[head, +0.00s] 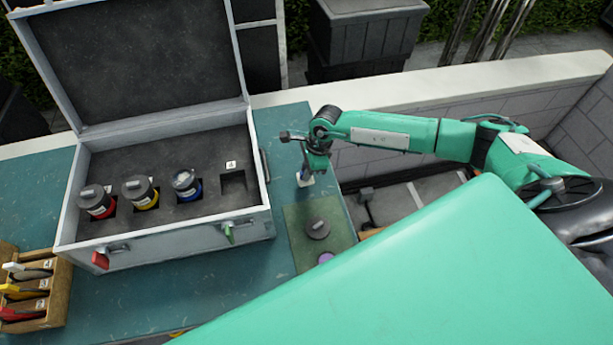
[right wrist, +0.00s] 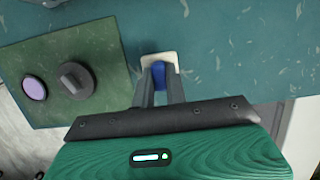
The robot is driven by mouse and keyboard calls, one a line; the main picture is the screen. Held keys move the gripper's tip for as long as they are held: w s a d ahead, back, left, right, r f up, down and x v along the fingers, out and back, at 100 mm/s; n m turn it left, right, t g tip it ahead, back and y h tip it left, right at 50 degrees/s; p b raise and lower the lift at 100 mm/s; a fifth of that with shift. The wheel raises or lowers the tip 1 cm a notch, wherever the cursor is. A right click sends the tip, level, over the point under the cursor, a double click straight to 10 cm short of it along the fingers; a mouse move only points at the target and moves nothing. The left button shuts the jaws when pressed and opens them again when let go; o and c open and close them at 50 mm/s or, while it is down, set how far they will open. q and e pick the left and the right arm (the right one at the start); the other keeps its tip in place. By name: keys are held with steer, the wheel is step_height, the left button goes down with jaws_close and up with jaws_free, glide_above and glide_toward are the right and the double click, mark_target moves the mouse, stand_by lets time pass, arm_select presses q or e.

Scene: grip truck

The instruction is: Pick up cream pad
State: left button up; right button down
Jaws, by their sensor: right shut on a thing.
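The cream pad (head: 306,182) is a small pale square at the right part of the teal tabletop, beyond the green mat. In the right wrist view the cream pad (right wrist: 148,59) shows rounded corners and a blue part (right wrist: 159,72) at its middle. My right gripper (head: 304,173) points down over the pad. In the right wrist view its two fingers (right wrist: 160,68) are shut on the blue part, one on each side. I cannot tell whether the pad touches the tabletop. My left gripper is not in view.
A dark round cap (head: 317,228) and a lilac disc (head: 325,258) lie on the green mat (head: 297,232). An open grey case (head: 160,241) with several lens-like cylinders stands left of my gripper. A wooden rack (head: 58,305) sits at the far left. The table's right edge is close.

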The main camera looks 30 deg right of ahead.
step_height(320, 180, up, 17)
steer(key=b, duration=0.5)
steer(key=c, duration=2.1)
jaws_free()
jaws_close()
